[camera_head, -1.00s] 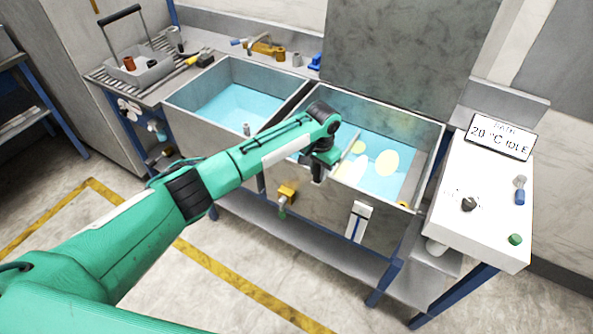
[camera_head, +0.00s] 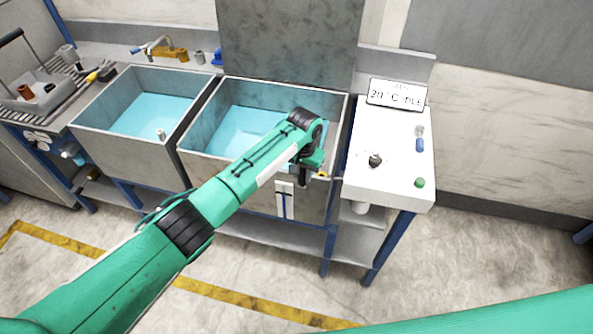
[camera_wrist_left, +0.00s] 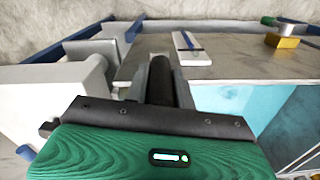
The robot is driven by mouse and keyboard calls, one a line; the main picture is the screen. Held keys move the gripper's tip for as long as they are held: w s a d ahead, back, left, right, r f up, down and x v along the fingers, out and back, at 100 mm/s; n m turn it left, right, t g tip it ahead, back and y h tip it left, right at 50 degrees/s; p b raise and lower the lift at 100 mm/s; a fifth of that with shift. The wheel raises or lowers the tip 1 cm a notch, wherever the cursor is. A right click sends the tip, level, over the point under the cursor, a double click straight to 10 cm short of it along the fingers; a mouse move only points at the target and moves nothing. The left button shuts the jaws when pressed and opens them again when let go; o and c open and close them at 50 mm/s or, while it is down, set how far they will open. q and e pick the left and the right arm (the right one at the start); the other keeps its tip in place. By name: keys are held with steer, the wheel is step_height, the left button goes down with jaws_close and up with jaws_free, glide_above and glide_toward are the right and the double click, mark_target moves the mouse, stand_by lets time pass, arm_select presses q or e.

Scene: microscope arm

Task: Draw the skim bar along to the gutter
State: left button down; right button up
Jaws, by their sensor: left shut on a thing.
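My left gripper (camera_head: 309,172) is at the front right corner of the right basin (camera_head: 232,161), low over its rim. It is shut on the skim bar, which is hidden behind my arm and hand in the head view. In the left wrist view the dark fingers (camera_wrist_left: 161,82) point down beside the basin's front wall, and I cannot make out the bar. The gutter at the basin's right end is mostly covered by my wrist. Blue water (camera_head: 240,125) shows left of my arm, with no yellow patches on its visible part. My right gripper is out of view.
A white console (camera_head: 390,150) with knobs and a display (camera_head: 397,95) stands close right of the gripper. A second water basin (camera_head: 130,150) is at left. A white panel (camera_head: 285,200) is on the front wall; it also shows in the wrist view (camera_wrist_left: 191,48).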

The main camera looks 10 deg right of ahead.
arm_select(q)
steer(key=shift+r, duration=0.1)
steer(key=c, duration=1.2)
jaws_free()
steer(key=shift+o, duration=0.2)
step_height(320, 180, up, 13)
steer(key=b, duration=0.3)
steer(key=shift+b, duration=0.4)
steer(key=shift+r, duration=0.35)
